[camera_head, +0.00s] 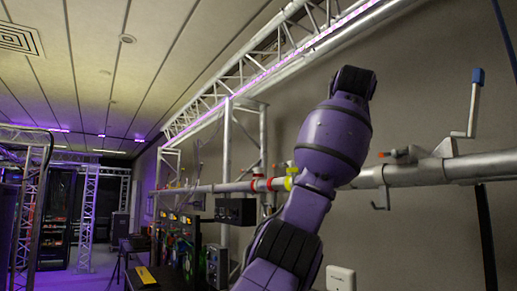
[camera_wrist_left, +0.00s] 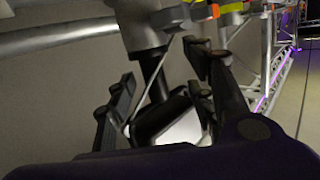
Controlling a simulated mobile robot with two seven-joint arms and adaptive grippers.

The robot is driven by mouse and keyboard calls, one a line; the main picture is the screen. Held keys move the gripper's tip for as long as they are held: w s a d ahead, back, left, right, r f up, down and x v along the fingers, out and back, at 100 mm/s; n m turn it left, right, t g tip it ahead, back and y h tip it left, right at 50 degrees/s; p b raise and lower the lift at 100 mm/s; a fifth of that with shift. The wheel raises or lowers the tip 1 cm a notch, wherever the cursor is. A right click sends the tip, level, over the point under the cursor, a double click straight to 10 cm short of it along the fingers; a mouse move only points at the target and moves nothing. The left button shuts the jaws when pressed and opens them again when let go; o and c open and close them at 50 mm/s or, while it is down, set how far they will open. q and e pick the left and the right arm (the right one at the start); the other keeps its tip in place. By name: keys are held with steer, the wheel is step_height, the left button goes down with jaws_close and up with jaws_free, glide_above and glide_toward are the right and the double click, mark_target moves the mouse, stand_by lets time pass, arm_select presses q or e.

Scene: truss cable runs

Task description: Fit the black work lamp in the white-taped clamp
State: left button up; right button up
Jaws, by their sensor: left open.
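In the left wrist view my left gripper (camera_wrist_left: 162,75) is open, with one dark finger on each side of a black lamp-like body (camera_wrist_left: 158,118). This body has a bright white face at its lower right. A dark stem runs from it up to a grey metal fitting (camera_wrist_left: 140,28) at the top. Whether the fingers touch the body I cannot tell. In the head view my purple arm stands in front of the horizontal pipe (camera_head: 415,173), and its gripper is hidden. I cannot make out the white tape. My right gripper is out of view.
A red band (camera_head: 269,184) and a yellow band (camera_head: 290,179) mark the pipe left of my arm. A blue-tipped crank handle (camera_head: 474,100) rises at the right. A black box (camera_head: 235,211) hangs below the pipe. A truss (camera_head: 290,50) runs overhead along the wall.

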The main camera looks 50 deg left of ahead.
arm_select(q)
steer(key=v, duration=1.2)
